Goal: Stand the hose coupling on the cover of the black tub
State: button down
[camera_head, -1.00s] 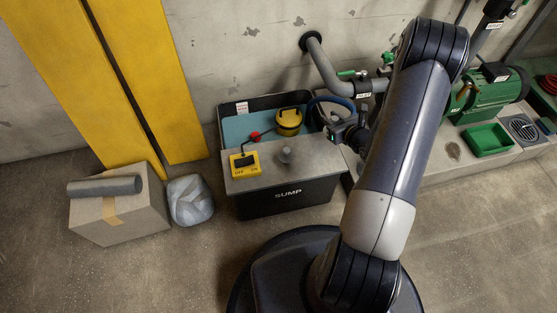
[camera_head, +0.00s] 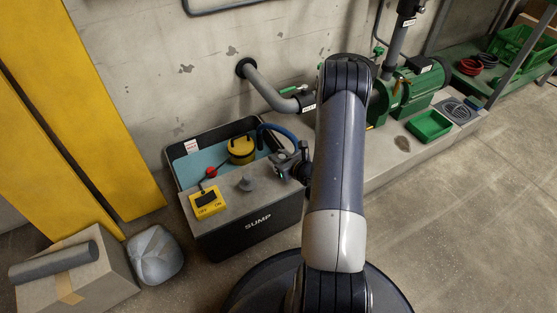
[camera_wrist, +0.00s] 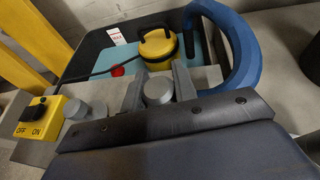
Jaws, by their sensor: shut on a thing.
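The black tub (camera_head: 225,243), marked SUMP, stands against the wall with a grey cover (camera_head: 225,187) over its front part. My gripper (camera_head: 286,166) is over the right end of the cover. In the wrist view, my gripper (camera_wrist: 160,85) is shut on a grey round-topped cylinder, which looks like the hose coupling (camera_wrist: 158,91). Its lower part is hidden, so I cannot tell whether it touches the cover. A blue hose (camera_wrist: 246,50) curves close to the gripper's right side; its join to the coupling is hidden. Another grey knob-like piece (camera_head: 246,184) stands on the cover.
A yellow OFF/ON switch box (camera_head: 208,203) sits at the cover's left. A yellow pump (camera_head: 241,150) and a red ball (camera_head: 211,172) are in the open rear part. A grey pipe (camera_head: 270,93) comes from the wall behind. Bare cover lies between the grey piece and my gripper.

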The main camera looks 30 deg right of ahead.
jog(key=shift+f, duration=0.1)
jog(key=shift+f, duration=0.15)
jog(key=c, duration=1.1)
grip_release()
jog(key=shift+r, duration=0.3)
jog(key=p+v, duration=0.3)
jog(key=v, duration=0.9)
jog(key=shift+f, duration=0.15)
